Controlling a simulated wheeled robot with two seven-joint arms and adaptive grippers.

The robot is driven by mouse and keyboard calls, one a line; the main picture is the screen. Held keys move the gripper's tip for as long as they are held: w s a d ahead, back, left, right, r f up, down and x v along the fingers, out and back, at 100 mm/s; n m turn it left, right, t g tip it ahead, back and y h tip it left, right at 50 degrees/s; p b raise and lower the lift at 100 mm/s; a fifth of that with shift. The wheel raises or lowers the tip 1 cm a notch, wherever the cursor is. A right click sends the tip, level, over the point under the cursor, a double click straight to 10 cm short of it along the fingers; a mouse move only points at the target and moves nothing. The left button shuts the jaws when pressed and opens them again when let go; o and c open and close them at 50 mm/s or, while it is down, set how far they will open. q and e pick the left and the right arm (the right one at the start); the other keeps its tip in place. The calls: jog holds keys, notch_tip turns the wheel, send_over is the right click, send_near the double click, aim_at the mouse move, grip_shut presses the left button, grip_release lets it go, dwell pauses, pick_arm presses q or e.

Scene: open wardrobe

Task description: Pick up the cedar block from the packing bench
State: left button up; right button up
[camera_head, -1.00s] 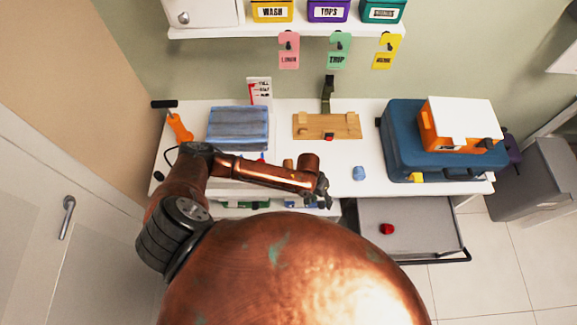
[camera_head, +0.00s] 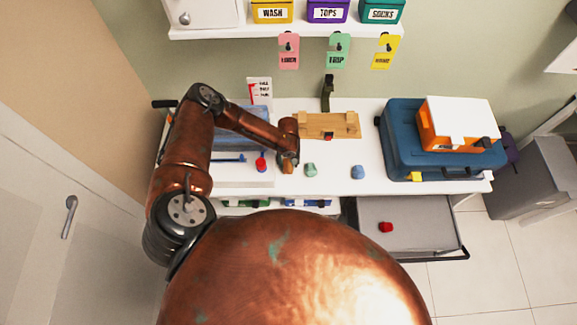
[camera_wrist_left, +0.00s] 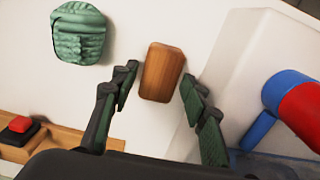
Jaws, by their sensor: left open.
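The cedar block (camera_wrist_left: 161,72) is a small brown wooden piece on the white packing bench (camera_head: 335,182). In the wrist view it lies between the two dark fingers of my left gripper (camera_wrist_left: 159,76), with a gap showing on each side. The gripper is open and empty, fingertips alongside the block; I cannot tell its exact height. In the head view my left wrist comes down over the block (camera_head: 288,168), hiding part of it and the fingers. My right gripper is not in view.
A green folded bundle (camera_wrist_left: 80,33) lies left of the block in the wrist view. A pale tray wall (camera_wrist_left: 236,65) and a red-and-blue item (camera_wrist_left: 300,108) stand close on the right. A wooden board (camera_head: 345,124) is behind; a blue bundle (camera_head: 358,172) is farther right.

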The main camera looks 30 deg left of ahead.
pick_arm(q)
notch_tip(320, 180, down, 2)
jog(key=c, duration=0.9)
jog(key=shift+r, duration=0.1)
